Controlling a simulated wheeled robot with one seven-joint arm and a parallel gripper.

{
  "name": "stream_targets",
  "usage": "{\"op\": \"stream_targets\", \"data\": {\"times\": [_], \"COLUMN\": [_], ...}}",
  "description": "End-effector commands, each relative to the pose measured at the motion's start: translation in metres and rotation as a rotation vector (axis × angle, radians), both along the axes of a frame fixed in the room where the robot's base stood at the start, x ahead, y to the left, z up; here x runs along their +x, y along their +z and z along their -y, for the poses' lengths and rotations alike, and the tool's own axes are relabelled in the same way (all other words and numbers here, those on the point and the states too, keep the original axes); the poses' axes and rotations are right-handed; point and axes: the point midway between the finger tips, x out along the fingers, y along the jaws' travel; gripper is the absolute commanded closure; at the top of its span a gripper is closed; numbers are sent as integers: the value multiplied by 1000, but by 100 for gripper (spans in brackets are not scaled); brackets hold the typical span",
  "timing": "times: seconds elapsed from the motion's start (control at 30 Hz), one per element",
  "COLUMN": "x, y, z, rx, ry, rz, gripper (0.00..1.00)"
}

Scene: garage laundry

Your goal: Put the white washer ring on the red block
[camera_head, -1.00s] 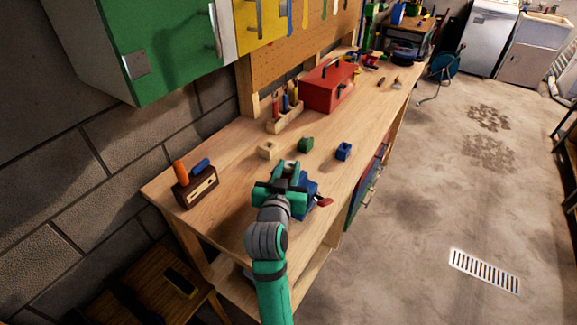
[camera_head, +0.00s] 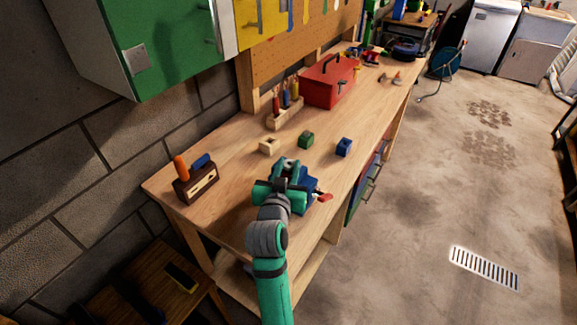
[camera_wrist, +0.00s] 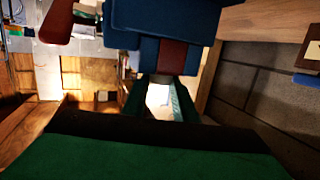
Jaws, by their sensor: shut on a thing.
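My gripper (camera_head: 288,172) is over the blue vise (camera_head: 306,200) near the front of the workbench, hiding part of it. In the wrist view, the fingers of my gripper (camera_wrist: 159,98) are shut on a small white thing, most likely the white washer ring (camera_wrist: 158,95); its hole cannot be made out. The blue vise (camera_wrist: 165,18) fills the top of the wrist view. A dull red block (camera_wrist: 172,57) shows between its blue jaws, close to the fingertips. Whether the ring touches the red block cannot be told. The red block is hidden in the head view.
A beige block (camera_head: 269,146), a green block (camera_head: 305,139) and a blue block (camera_head: 343,147) stand beyond the vise. A wooden holder (camera_head: 196,186) is at left. A tool rack (camera_head: 285,114) and a red toolbox (camera_head: 330,82) stand behind. The vise's red handle (camera_head: 324,197) sticks out right.

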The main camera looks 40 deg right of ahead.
Motion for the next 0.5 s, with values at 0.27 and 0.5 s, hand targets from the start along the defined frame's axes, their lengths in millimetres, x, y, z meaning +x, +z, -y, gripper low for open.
{"op": "stream_targets", "data": {"times": [0.27, 0.5], "x": [0, -1], "y": [-1, -1], "z": [0, -2], "rx": [0, 0], "ry": [0, 0], "rz": [0, 0], "gripper": [53, 53]}}
